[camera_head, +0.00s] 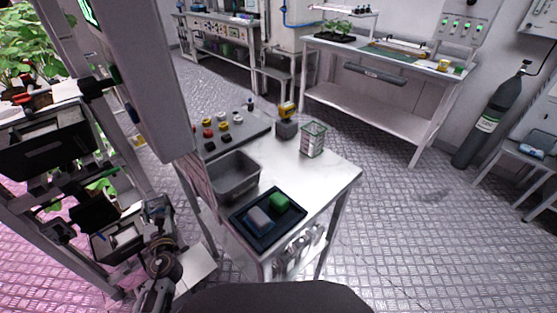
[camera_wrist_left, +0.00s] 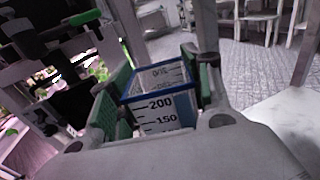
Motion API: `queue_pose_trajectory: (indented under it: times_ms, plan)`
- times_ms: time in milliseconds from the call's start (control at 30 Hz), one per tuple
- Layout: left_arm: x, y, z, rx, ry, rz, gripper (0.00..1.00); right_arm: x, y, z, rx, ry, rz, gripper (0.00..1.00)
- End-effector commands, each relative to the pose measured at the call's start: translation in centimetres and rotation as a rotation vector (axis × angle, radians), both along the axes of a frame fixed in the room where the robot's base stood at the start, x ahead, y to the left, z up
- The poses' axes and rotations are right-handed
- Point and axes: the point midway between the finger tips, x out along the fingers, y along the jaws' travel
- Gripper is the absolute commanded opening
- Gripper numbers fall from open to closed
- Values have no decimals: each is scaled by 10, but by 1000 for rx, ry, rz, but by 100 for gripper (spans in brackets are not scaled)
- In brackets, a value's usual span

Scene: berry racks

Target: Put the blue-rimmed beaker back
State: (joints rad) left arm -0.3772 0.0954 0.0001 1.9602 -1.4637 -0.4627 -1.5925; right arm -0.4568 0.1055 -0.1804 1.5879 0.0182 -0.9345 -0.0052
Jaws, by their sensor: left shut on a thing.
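The blue-rimmed beaker (camera_wrist_left: 160,108) is clear, with black volume marks such as 200 and 150. It sits between the green-padded fingers of my left gripper (camera_wrist_left: 157,82) in the left wrist view. The fingers are shut on its two sides and the blue rim shows near their tips. In the head view my left gripper (camera_head: 158,228) is at the lower left, in front of the dark rack (camera_head: 55,140) and left of the white table (camera_head: 325,178). The beaker is too small and cluttered there to make out clearly. My right gripper is not in view.
The white table holds a grey bin (camera_head: 212,190), a dark tray (camera_head: 245,228) with a green block (camera_head: 279,201) and a grey-blue block (camera_head: 259,218), a clear square container (camera_head: 313,139) and a yellow-topped device (camera_head: 287,120). Its right front part is bare. Open floor lies right of it.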

Motion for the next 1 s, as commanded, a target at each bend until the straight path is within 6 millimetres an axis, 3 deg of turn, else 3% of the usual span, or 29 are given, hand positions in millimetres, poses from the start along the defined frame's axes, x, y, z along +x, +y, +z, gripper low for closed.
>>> queue_pose_trajectory:
  times_ms: [200, 433, 767, 1000]
  plan:
    - [13, -51, -16, -2, 2, -159, 26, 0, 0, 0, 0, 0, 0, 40]
    - [22, -90, -23, -2, 2, -272, 26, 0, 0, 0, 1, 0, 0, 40]
    - [34, -137, -21, -1, 0, -382, 26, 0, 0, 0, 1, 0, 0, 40]
    - [40, -149, -15, -1, 0, -411, 26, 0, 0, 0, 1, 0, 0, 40]
